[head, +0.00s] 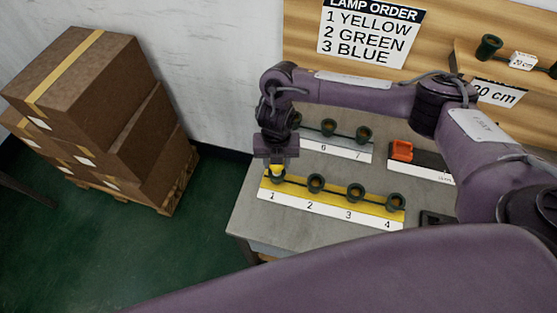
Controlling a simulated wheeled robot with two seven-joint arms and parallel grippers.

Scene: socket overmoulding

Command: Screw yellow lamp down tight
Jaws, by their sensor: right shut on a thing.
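The yellow lamp (277,169) shows as a small yellow patch just under my right gripper (276,164). My right gripper points down and is shut on the lamp, at the socket marked 1 (269,177) on the yellow strip (333,200). The gripper and wrist hide most of the lamp, so I cannot tell how deep it sits in the socket. Sockets 2 (316,183), 3 (355,192) and 4 (396,202) on the same strip are dark rings and look empty. My left gripper is out of view.
A white strip with sockets 6 (329,127) and 7 (363,133) lies behind. An orange block (402,150) stands right of it. A lamp order sign (370,32) hangs on the wooden panel. Stacked boxes (90,105) stand on a pallet at left. The table's front left (255,221) is clear.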

